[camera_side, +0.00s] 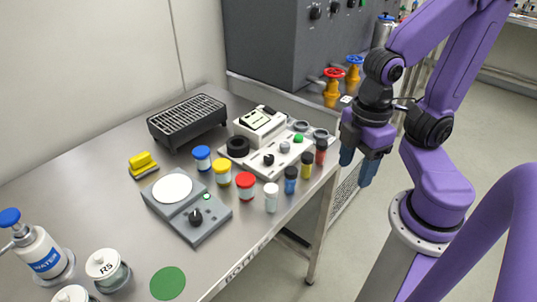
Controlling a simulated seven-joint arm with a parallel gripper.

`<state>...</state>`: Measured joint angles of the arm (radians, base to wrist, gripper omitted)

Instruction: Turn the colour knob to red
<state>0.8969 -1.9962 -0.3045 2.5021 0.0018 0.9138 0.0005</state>
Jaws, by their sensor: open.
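My gripper (359,163) has blue fingers. It is open and empty, pointing down beyond the right end of the bench, well apart from the knobs. A grey device (216,221) with a white round plate (172,188) stands near the bench's middle. It carries a black knob (195,216) and a small pale green-rimmed spot (207,196). A white panel (256,166) farther back carries another black knob (268,159), a grey knob (285,147) and a green button (298,139). I cannot tell which knob is the colour knob or read its setting.
A black grill (188,121) stands behind. A water bottle (41,251) stands front left. Red (334,73) and blue (354,60) valve wheels are near my arm.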

